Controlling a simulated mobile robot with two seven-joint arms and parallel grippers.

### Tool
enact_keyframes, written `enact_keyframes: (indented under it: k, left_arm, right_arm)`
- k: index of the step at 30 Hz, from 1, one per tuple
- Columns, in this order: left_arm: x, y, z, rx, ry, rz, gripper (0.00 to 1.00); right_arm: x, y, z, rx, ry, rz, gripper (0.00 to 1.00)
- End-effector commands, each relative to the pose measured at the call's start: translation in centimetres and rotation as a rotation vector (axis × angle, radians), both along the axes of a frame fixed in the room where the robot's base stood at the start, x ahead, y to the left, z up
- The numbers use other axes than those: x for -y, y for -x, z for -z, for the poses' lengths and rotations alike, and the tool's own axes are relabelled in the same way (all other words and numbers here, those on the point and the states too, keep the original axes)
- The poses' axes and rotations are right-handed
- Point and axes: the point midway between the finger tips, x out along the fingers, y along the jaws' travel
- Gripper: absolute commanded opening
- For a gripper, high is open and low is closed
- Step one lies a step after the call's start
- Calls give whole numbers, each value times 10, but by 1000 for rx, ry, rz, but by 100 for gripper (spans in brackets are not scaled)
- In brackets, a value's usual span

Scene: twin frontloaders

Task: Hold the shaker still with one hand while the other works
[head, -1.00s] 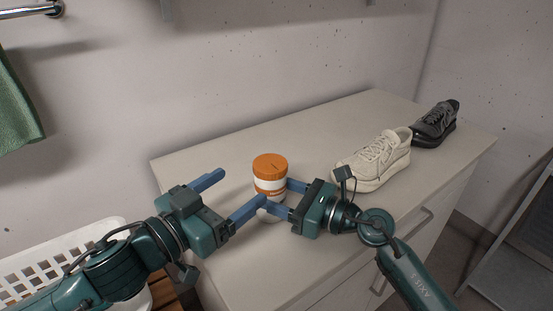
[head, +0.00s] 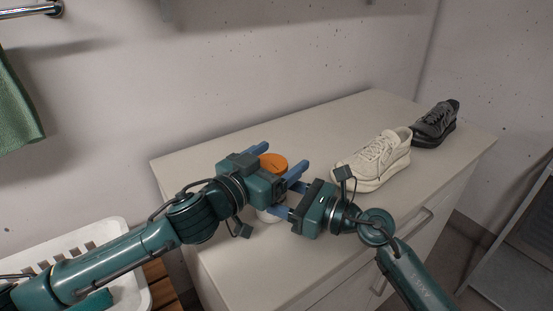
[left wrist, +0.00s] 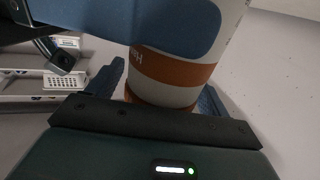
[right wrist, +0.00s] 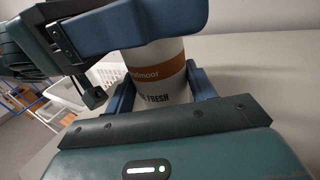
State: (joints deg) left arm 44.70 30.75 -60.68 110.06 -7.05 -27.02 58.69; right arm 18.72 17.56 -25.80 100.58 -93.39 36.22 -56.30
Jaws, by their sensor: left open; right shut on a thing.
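The shaker (head: 273,162) stands upright on the counter, a white container with an orange lid; only its lid and a bit of its base show in the head view. In the right wrist view its white body with a brown-orange band (right wrist: 163,72) sits between my right fingers. My right gripper (head: 283,200) is shut on its lower body from the right. My left gripper (head: 278,164) is open around the upper part at lid height, one finger on each side. The left wrist view also shows the shaker (left wrist: 170,82) between the fingers; whether they touch it I cannot tell.
A cream shoe (head: 372,160) and a dark shoe (head: 435,124) stand on the counter (head: 318,125) to the right. A white basket (head: 95,243) is below at the left. The counter behind the shaker is clear, up to the wall.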

Motion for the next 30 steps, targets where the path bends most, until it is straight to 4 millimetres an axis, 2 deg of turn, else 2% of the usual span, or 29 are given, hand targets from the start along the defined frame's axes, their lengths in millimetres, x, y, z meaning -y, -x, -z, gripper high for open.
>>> enact_keyframes:
  k: [3, 19, 30]
  left_arm:
    - [0, 0, 0, 0, 0, 0, 78]
    - [0, 0, 0, 0, 0, 0, 35]
    - [1, 1, 1, -1, -5, 72, 34]
  right_arm:
    - [0, 0, 0, 0, 1, 0, 30]
    - [0, 0, 0, 0, 1, 0, 30]
    - [0, 0, 0, 0, 1, 0, 30]
